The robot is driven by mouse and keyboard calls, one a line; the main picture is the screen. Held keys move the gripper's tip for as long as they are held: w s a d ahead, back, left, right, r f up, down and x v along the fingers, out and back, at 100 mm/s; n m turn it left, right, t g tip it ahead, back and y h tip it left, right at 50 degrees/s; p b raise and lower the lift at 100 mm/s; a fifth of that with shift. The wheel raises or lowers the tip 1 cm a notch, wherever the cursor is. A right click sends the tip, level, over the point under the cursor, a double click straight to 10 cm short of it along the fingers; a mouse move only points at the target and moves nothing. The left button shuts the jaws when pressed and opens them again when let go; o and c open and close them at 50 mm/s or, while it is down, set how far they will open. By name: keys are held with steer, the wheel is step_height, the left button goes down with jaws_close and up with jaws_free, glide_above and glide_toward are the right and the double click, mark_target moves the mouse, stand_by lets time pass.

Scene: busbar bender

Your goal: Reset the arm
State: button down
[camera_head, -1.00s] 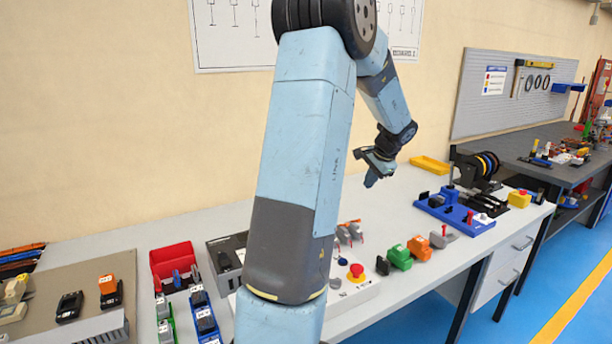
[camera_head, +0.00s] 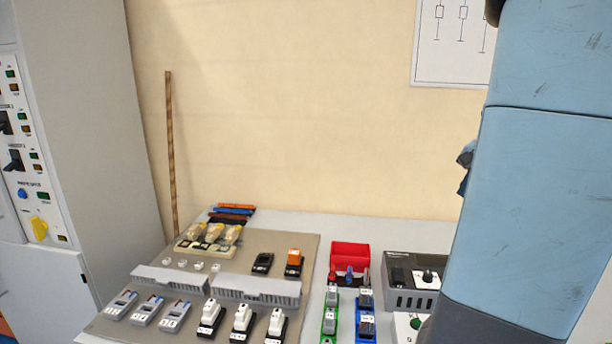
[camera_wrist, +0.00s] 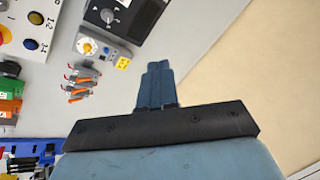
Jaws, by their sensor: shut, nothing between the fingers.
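My gripper (camera_wrist: 158,84) shows in the wrist view as two blue fingers pressed together, with nothing between them. It hangs over the light workbench (camera_wrist: 185,30), apart from everything on it. In the head view my blue arm fills the right side. The gripper is mostly hidden behind it there; only a small dark blue piece sticks out at the arm's left edge.
A grey cabinet (camera_head: 100,120) stands at the left.

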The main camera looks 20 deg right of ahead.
steer(key=s+a+r+n, duration=0.1)
steer(key=a+n, duration=0.2)
steer(key=a, duration=0.7)
steer(key=a+r+n, duration=0.2)
steer(key=a+n, duration=0.1)
steer(key=a, duration=0.6)
steer(key=s+a+f+n, duration=0.1)
steer(key=s+a+n, duration=0.6)
steer(key=a, duration=0.6)
steer(key=shift+s+a+f+t, duration=0.2)
steer(key=shift+s+t, duration=0.2)
steer(key=shift+s, duration=0.65)
